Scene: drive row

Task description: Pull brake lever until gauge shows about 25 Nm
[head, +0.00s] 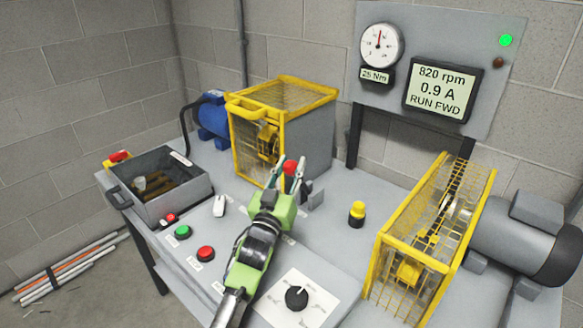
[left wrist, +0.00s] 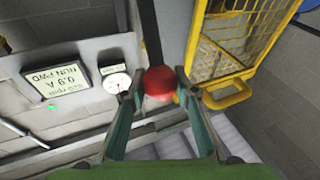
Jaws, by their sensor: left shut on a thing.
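The brake lever's red knob (head: 290,167) stands at the middle of the bench, its dark shaft mostly hidden by my gripper. My left gripper (head: 291,172) is shut on the knob, with one finger on each side. In the left wrist view the red knob (left wrist: 160,84) sits between the fingertips, with the dark lever shaft (left wrist: 149,30) beyond it. The round gauge (head: 381,46) on the back panel has its red needle pointing nearly straight up. The small plate (head: 376,76) under it reads 25 Nm. My right gripper is not in view.
The display (head: 443,90) reads 820 rpm, 0.9 A, RUN FWD. A green lamp (head: 505,40) is lit. Yellow mesh guards (head: 280,90) stand behind and to the right (head: 430,240). A yellow-topped knob (head: 357,212), green (head: 182,232) and red (head: 206,253) buttons and a rotary switch (head: 296,298) are nearby.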

